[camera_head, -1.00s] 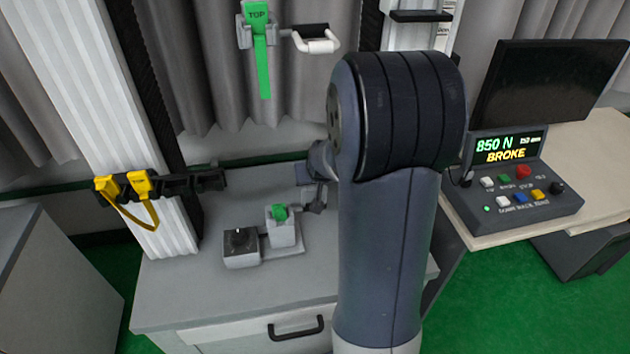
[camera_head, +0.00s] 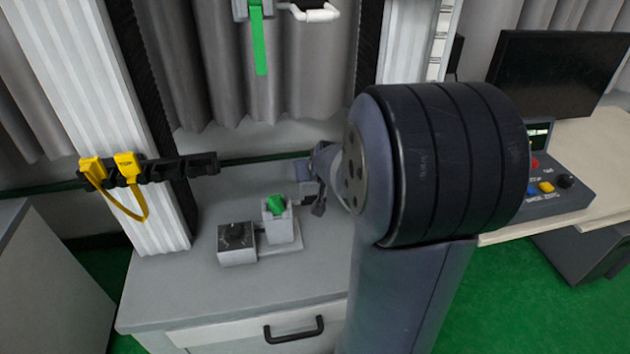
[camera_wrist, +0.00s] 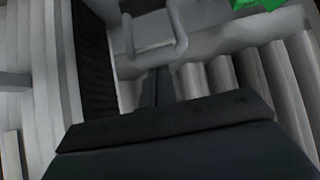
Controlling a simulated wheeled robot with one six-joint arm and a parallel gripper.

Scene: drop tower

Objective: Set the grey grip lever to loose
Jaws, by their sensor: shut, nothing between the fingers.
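A pale handle (camera_head: 312,13) hangs beside the green strap (camera_head: 258,40) at the top of the head view. A pale bent bar (camera_wrist: 155,35) crosses the upper wrist view. I cannot tell whether either is the grey grip lever. A grey block (camera_head: 279,229) with a green scrap (camera_head: 276,204) in its top stands on the bench, beside a low grey box (camera_head: 237,254) with a dark top. My gripper (camera_head: 314,190) is shut and empty, just right of the block and partly hidden by my arm. Its dark body (camera_wrist: 170,130) fills the lower wrist view.
A dark rack (camera_head: 185,167) with yellow straps (camera_head: 127,166) is fixed to the left white column (camera_head: 95,110). A console (camera_head: 555,190) and a monitor (camera_head: 552,80) stand at right, the console partly hidden by my arm. The bench front (camera_head: 190,300) is clear.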

